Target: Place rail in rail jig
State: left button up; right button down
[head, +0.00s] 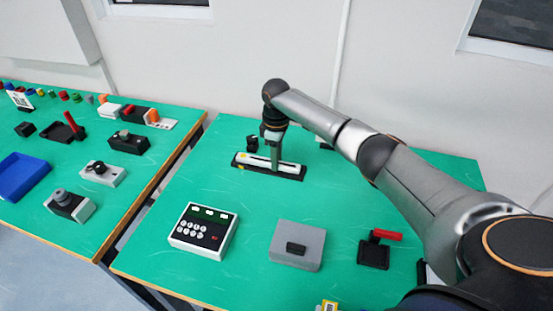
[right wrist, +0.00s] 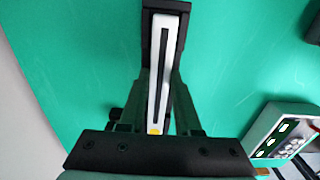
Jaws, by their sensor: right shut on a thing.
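The rail (head: 256,162) is a long white bar with a dark groove along its top and a yellow spot at one end. It also shows lengthwise in the right wrist view (right wrist: 180,38). The black rail jig (head: 296,178) lies on the green table; its dark end and side also show in the right wrist view (right wrist: 147,40). My right gripper (head: 275,166) reaches down over the jig, its fingers on either side of the rail and shut on it. The rail lies along the jig, over or in it; I cannot tell whether it is fully seated. My left gripper is out of view.
In front of the jig stand a keypad box (head: 204,230), a grey box with a black block (head: 297,245) and a black fixture with a red handle (head: 375,252). A small black item (head: 252,142) sits behind the jig. Another table with several parts is at left.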

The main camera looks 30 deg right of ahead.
jog(key=shift+f, duration=0.2)
jog(key=c, duration=0.6)
grip_release()
notch_tip(320, 180, up, 12)
jog(key=shift+r, duration=0.15)
